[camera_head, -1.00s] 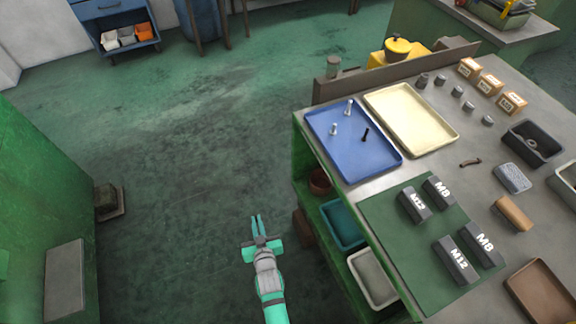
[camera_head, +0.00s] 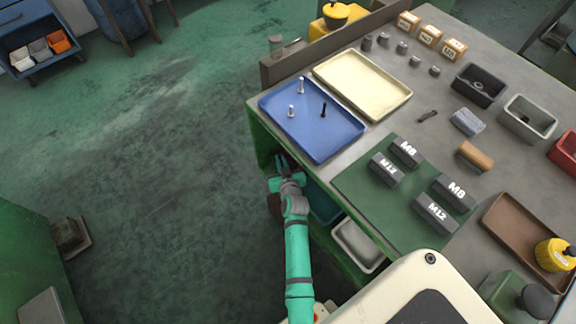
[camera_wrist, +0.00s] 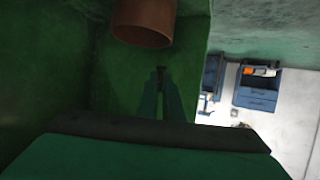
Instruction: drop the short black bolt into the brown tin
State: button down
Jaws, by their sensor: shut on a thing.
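My gripper (camera_head: 283,162) is at the open side of the green bench, below the edge of the blue tray. In the wrist view its two fingers (camera_wrist: 161,82) are shut on a small dark piece at their tips, which looks like the short black bolt (camera_wrist: 161,69). The brown tin (camera_wrist: 144,22) shows in the wrist view as a reddish-brown round vessel, beyond the fingertips and slightly left of them. Its inside is not visible there, and I cannot make it out in the head view.
Another black bolt (camera_head: 323,110) and two silver bolts stand in the blue tray (camera_head: 335,146) on the bench. A cream tray (camera_head: 385,106) lies beside it. A grey bin (camera_head: 357,246) sits on the shelf below. Open floor (camera_head: 150,180) lies left of the bench.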

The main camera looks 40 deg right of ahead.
jog(key=d+m+h, duration=0.1)
jog(key=d, duration=0.5)
jog(key=shift+s+f, duration=0.15)
jog(key=shift+f, duration=1.1)
jog(key=shift+s+f, duration=0.15)
jog(key=shift+f, duration=1.1)
jog(key=c, duration=1.8)
grip_release()
jog(key=shift+s+a, duration=0.1)
jog(key=v, duration=1)
jog(key=shift+s+r, duration=0.25)
